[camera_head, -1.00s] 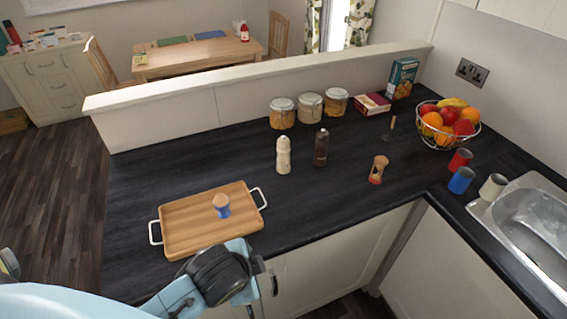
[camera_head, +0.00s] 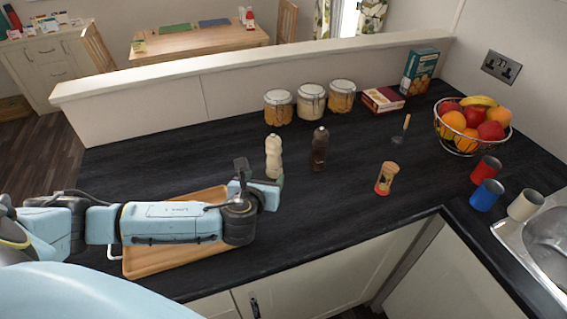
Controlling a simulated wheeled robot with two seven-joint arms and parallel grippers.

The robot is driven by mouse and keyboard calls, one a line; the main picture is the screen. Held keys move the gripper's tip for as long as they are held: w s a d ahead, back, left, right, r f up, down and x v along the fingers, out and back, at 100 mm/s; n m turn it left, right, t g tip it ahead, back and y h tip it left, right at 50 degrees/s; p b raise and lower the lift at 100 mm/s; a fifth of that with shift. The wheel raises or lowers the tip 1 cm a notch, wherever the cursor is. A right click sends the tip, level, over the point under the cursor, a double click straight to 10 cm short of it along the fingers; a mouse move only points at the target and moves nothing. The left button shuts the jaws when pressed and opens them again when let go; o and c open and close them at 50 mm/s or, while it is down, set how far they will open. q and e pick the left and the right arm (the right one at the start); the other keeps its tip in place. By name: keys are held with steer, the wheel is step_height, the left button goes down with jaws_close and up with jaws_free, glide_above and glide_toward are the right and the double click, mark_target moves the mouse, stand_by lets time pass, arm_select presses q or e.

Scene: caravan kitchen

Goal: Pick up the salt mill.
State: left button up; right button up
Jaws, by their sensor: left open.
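The cream mill (camera_head: 273,157), which I take to be the salt mill, stands upright on the dark worktop. A dark brown mill (camera_head: 320,149) stands upright just to its right. My left gripper (camera_head: 261,175) is open beside the lower part of the cream mill, on its near side. One finger shows to the left of the mill and the other in front of its base. I cannot tell whether they touch it. The mill's foot is partly hidden by the gripper. My right gripper is not in view.
Jars (camera_head: 311,103) stand behind the mills. The worktop left of the mills is clear.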

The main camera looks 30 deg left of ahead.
mark_target(273, 168)
arm_select(q)
steer(key=w+f, duration=0.1)
steer(key=w+f+b, duration=0.1)
steer(key=shift+w+a+f, duration=0.2)
steer(key=shift+w+f, duration=0.05)
steer(key=shift+f, duration=0.05)
steer(key=b+x, duration=0.1)
steer(key=x, duration=0.5)
steer(key=shift+a, duration=0.1)
steer(key=shift+w+a+f, duration=0.1)
steer(key=shift+w+f, duration=0.05)
steer(key=shift+w, duration=0.25)
steer(key=x, duration=0.4)
steer(key=shift+s+f+b, duration=0.2)
steer(key=shift+f+b, duration=0.05)
steer(key=shift+b, duration=0.15)
steer(key=shift+w+a+f, duration=0.2)
steer(key=shift+w+a, duration=0.05)
steer(key=shift+w, duration=0.3)
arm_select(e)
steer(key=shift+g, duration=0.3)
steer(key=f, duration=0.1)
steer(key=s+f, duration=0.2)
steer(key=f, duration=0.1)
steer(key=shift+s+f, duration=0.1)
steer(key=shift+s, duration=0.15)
